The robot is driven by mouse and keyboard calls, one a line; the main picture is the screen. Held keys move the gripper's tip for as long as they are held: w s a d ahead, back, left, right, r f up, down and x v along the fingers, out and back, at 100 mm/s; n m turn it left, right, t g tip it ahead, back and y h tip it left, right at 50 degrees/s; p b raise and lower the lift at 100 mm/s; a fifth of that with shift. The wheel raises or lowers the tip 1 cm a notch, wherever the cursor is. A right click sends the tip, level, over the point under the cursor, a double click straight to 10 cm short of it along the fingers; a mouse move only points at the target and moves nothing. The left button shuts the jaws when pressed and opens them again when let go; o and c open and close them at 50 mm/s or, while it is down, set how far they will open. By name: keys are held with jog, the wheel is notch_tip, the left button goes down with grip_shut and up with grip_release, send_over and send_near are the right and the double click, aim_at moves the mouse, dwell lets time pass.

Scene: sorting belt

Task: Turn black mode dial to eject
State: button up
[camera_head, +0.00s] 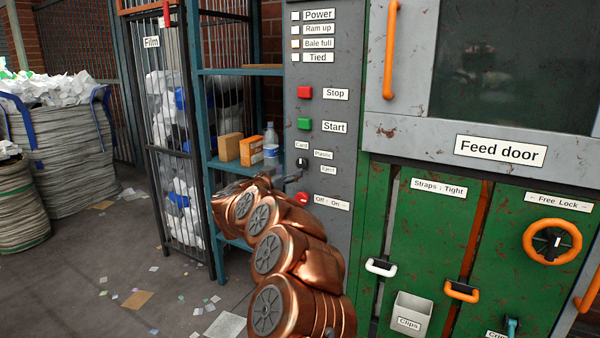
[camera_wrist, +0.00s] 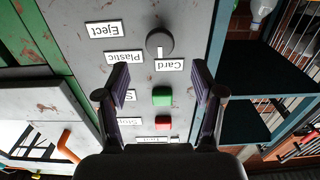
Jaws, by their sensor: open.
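The black mode dial (camera_head: 301,162) is on the grey control panel, below the Start button. In the wrist view, which shows the panel upside down, the round dial (camera_wrist: 160,40) has a white pointer mark towards the Card label (camera_wrist: 169,65). The Plastic label (camera_wrist: 124,57) and Eject label (camera_wrist: 104,30) lie to one side of it. My gripper (camera_wrist: 160,83) is open and empty, with the dial beyond the fingertips and apart from them. In the head view my gripper (camera_head: 290,181) is close to the panel just below the dial, partly hidden by my arm.
A red Stop button (camera_head: 304,92) and green Start button (camera_head: 304,124) are above the dial; a red Off/On switch (camera_head: 302,199) is below. A blue shelf (camera_head: 228,165) with boxes and a bottle stands left. The feed door (camera_head: 500,125) is right.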

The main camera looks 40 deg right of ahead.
aim_at(301, 164)
jog(key=shift+x, duration=3.8)
jog(key=shift+c, duration=0.3)
jog(key=c, duration=1.1)
